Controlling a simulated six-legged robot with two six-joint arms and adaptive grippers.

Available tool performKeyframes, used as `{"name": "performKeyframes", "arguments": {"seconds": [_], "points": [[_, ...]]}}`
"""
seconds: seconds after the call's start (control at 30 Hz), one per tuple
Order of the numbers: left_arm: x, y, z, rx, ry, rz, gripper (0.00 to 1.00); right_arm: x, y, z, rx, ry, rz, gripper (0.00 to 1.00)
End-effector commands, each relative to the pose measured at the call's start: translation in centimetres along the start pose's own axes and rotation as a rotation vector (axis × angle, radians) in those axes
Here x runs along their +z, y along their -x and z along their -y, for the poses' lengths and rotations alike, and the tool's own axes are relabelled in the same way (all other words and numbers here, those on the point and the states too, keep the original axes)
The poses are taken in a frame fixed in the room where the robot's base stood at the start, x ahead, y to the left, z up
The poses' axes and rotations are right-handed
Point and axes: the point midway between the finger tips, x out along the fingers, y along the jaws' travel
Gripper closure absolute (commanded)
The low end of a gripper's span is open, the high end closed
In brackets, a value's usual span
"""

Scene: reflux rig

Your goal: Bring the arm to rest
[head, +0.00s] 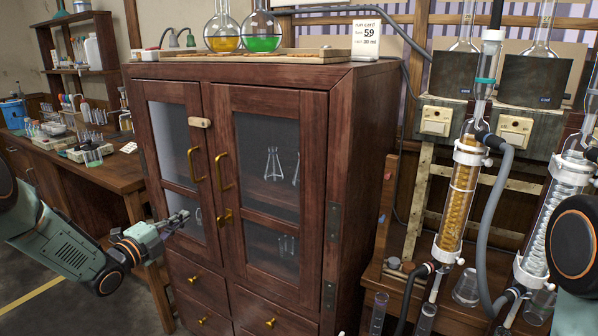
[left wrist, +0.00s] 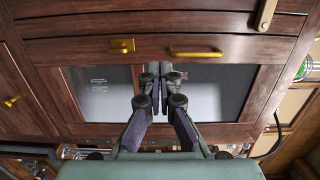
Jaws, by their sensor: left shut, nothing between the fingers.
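My left gripper (head: 181,219) is in front of the wooden cabinet's left glass door, in the lower left of the head view. It is shut and empty. In the left wrist view my left gripper (left wrist: 157,75) shows its two fingers together, over the glass panes of the cabinet (left wrist: 80,48). The cabinet (head: 345,150) stands in the middle of the head view with both doors shut. I cannot tell whether the fingertips touch the door. Part of my right arm shows at the right edge of the head view, but its gripper is out of view.
Brass handles (head: 222,172) stick out from the doors. Flasks with yellow (head: 222,32) and green liquid (head: 261,30) stand on the cabinet top beside a card (head: 366,40). A glass condenser (head: 459,195) with hoses stands at right. A cluttered bench (head: 115,172) is at left.

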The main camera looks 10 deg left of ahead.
Motion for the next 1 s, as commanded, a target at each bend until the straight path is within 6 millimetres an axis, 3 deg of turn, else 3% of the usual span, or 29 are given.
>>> {"name": "performKeyframes", "arguments": {"seconds": [0.13,0.23,0.33,0.47,0.57,0.7,0.83,1.0], "points": [[0.5,0.1,-0.5,0.021,0.153,0.025,1.00,0.0,0.0,0.0,0.000,0.000,0.000,1.00],[0.3,1.2,-3.3,0.085,0.437,0.114,1.00,0.0,0.0,0.0,0.000,0.000,0.000,1.00],[-2.6,2.8,-7.6,0.189,0.767,0.220,1.00,0.0,0.0,0.0,0.000,0.000,0.000,1.00],[-7.9,6.2,-13.5,0.344,1.129,0.392,1.00,0.0,0.0,0.0,0.000,0.000,0.000,1.00],[-12.0,9.7,-17.3,0.458,1.327,0.536,1.00,0.0,-0.1,0.0,0.000,0.000,0.000,1.00],[-17.4,15.8,-21.4,0.603,1.521,0.766,1.00,0.0,-0.1,0.0,0.000,0.000,0.000,1.00],[-21.9,22.6,-24.0,0.724,1.613,0.997,1.00,0.0,-0.1,0.0,0.000,0.000,0.000,1.00],[-26.6,32.3,-25.2,0.869,1.601,1.285,1.00,0.0,-0.1,0.0,0.000,0.000,0.000,1.00]]}}
